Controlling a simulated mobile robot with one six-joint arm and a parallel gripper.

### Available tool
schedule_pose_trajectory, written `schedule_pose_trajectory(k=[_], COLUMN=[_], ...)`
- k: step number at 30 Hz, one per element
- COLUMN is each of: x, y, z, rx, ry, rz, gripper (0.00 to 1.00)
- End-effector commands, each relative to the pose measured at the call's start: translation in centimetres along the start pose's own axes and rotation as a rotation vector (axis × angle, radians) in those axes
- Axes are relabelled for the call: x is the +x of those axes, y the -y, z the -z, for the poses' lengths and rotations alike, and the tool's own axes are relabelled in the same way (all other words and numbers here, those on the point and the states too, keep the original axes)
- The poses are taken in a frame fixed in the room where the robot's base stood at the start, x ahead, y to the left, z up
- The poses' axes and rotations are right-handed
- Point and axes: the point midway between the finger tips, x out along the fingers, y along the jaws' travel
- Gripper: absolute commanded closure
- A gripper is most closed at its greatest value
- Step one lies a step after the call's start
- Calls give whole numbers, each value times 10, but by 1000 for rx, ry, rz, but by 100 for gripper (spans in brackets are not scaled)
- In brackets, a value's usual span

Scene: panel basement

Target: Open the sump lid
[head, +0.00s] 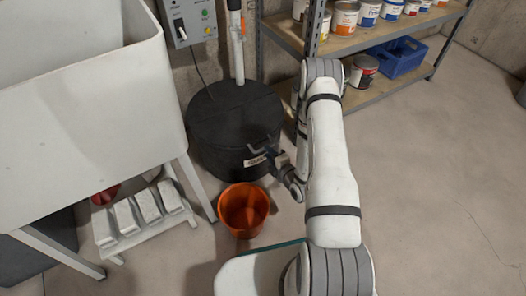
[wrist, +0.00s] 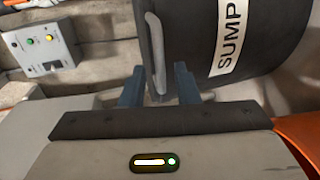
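The black round sump basin (head: 222,140) stands on the floor, with its dark flat lid (head: 225,100) on top and a white pipe rising from it. The lid looks closed. A white SUMP label (wrist: 229,38) is on the basin's side in the wrist view. My gripper (head: 261,152) is at the basin's front upper edge, near the label. In the wrist view its two fingers (wrist: 159,86) are apart. A light grey handle-like bar (wrist: 156,55) on the dark lid edge lies between them in the picture. I cannot tell whether either finger touches it.
An orange bucket (head: 243,208) stands on the floor just in front of the basin. A white sink (head: 100,110) is at left, with a low rack of grey blocks. A control box (head: 188,20) hangs behind. Shelves with paint cans and a blue crate (head: 397,58) stand behind right. Right floor is clear.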

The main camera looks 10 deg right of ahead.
Motion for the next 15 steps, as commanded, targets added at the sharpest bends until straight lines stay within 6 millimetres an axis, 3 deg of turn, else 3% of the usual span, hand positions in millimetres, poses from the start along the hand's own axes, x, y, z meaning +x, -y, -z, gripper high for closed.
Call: schedule_pose_trajectory(k=[6, 15], x=[32, 41], y=[2, 0], z=[0, 0], rx=[-2, 1], ry=[-1, 0], rz=[-1, 1], gripper=[72, 72])
